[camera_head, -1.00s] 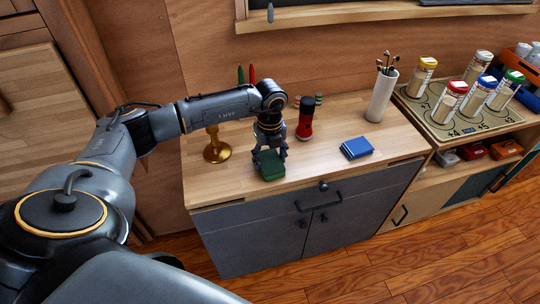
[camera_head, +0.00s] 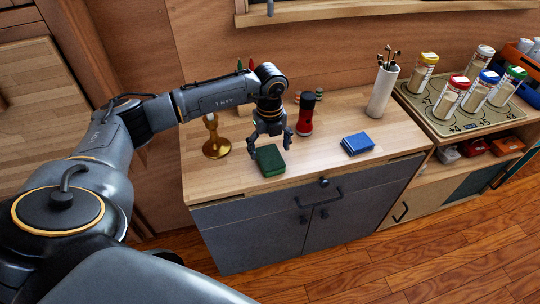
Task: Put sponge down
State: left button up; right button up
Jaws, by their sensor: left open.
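The green sponge (camera_head: 270,161) lies flat on the wooden top of the cabinet (camera_head: 232,183), near its front edge. My left gripper (camera_head: 270,148) is open just above and behind the sponge, with its fingers spread and pointing down. I cannot tell whether a fingertip still touches the sponge. My right gripper is not in view.
A red and black flashlight (camera_head: 306,115) stands close to the right of my left gripper. A brass candlestick (camera_head: 215,138) stands to the left. A blue box (camera_head: 358,144) and a white vase (camera_head: 382,92) are to the right. The front middle of the top is clear.

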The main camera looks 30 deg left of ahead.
aim_at(269, 156)
pick_arm(q)
notch_tip(269, 156, up, 11)
jog(key=b, duration=0.1)
jog(key=shift+f, duration=0.15)
jog(key=shift+s, duration=0.1)
dwell(0.3)
